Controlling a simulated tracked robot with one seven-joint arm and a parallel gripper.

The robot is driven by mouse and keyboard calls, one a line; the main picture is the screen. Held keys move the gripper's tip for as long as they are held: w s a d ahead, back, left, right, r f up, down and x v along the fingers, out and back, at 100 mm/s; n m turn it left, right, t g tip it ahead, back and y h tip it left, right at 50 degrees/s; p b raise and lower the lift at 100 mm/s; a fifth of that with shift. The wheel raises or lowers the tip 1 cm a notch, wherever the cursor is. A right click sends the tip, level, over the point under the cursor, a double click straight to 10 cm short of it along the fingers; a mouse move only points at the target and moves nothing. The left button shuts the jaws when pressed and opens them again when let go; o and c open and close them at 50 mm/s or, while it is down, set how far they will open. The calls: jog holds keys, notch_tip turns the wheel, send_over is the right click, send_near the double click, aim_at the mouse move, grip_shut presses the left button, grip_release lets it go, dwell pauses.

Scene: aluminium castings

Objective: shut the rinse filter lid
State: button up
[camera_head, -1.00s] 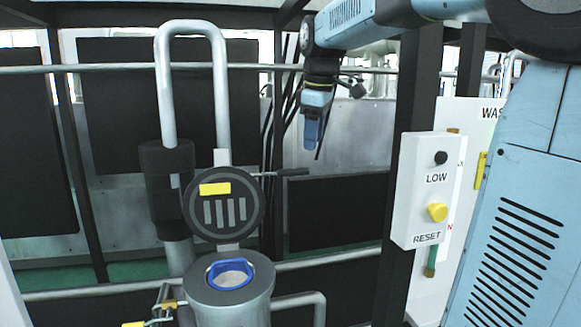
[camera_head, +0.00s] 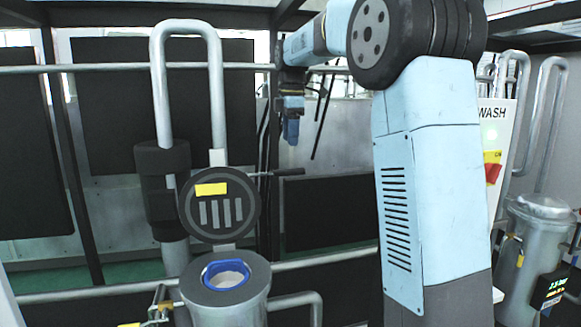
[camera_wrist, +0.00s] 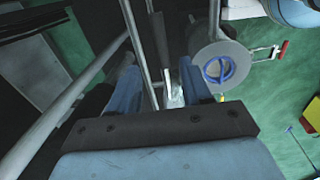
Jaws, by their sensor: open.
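The rinse filter lid (camera_head: 219,218) is a dark round disc with a yellow label and several slots. It stands open, roughly upright, at the back of the grey filter housing (camera_head: 226,305). A bar with a dark grip (camera_head: 289,172) reaches right from behind the lid. The housing's open mouth has a blue ring (camera_head: 227,274), which also shows in the wrist view (camera_wrist: 219,69). My gripper (camera_head: 291,138) points down, behind and to the right of the lid in the picture, apart from it. In the wrist view my gripper (camera_wrist: 160,88) has its blue fingers spread, with nothing gripped.
A tall bent pipe (camera_head: 158,95) rises behind the lid. A horizontal rail (camera_head: 100,69) crosses the back. My arm stands in front of the right side. A metal tank (camera_head: 535,250) and a display box (camera_head: 551,290) stand at far right.

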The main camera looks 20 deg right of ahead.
jog(key=f, duration=0.6)
jog(key=w+f, duration=0.1)
jog(key=f, duration=0.2)
jog(key=shift+f, duration=0.4)
grip_shut()
